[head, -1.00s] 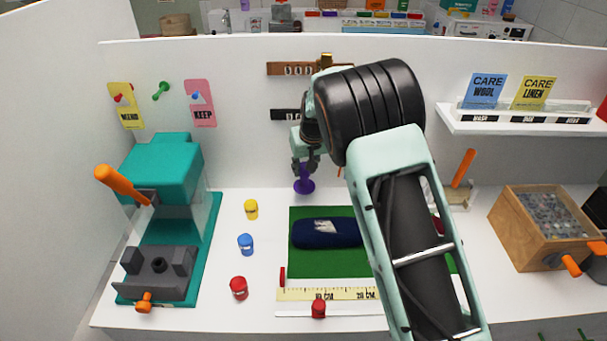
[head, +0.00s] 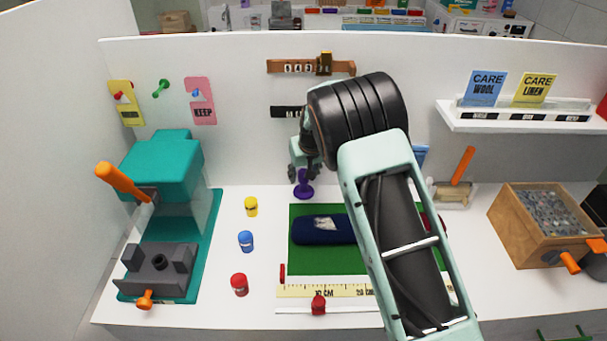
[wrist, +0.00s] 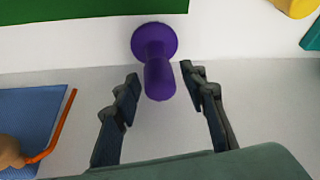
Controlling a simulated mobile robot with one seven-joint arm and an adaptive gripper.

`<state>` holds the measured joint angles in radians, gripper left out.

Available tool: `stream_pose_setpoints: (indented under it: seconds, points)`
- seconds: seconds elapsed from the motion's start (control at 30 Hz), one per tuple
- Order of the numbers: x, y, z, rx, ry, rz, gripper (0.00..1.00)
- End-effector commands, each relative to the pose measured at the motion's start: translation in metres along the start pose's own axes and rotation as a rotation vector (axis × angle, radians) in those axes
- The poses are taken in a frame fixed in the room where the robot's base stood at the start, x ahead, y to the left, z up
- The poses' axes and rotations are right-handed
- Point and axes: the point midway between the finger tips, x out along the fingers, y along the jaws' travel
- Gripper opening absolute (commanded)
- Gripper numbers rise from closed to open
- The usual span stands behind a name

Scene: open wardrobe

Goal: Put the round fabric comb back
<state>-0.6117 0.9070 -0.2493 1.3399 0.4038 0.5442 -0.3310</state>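A purple piece with a round disc base and an upright handle (head: 303,191) stands on the white worktop, behind the green mat; it looks like the round fabric comb. It also shows in the wrist view (wrist: 155,42), base down beside the mat's edge. My gripper (head: 305,174) is low over it, near the back wall. In the wrist view my gripper (wrist: 161,75) is open, with one finger on each side of the handle and a visible gap to each. The underside of the disc is hidden.
A dark blue folded cloth (head: 320,230) lies on the green mat (head: 310,262), partly behind my arm. Yellow (head: 251,207), blue (head: 246,241) and red (head: 239,285) jars stand left of it. A teal press (head: 165,165) stands further left, a wooden box (head: 520,240) at right.

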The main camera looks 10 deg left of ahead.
Motion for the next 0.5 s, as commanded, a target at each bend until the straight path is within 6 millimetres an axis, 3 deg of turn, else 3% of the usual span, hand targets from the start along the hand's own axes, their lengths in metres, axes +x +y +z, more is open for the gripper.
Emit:
stream_pose_setpoints:
  seconds: [0.3, 0.5]
  points:
    - [-0.002, 0.000, -0.001, 0.000, 0.000, 0.000, 0.41]
    - [-0.021, 0.000, -0.003, 0.000, 0.004, -0.001, 0.41]
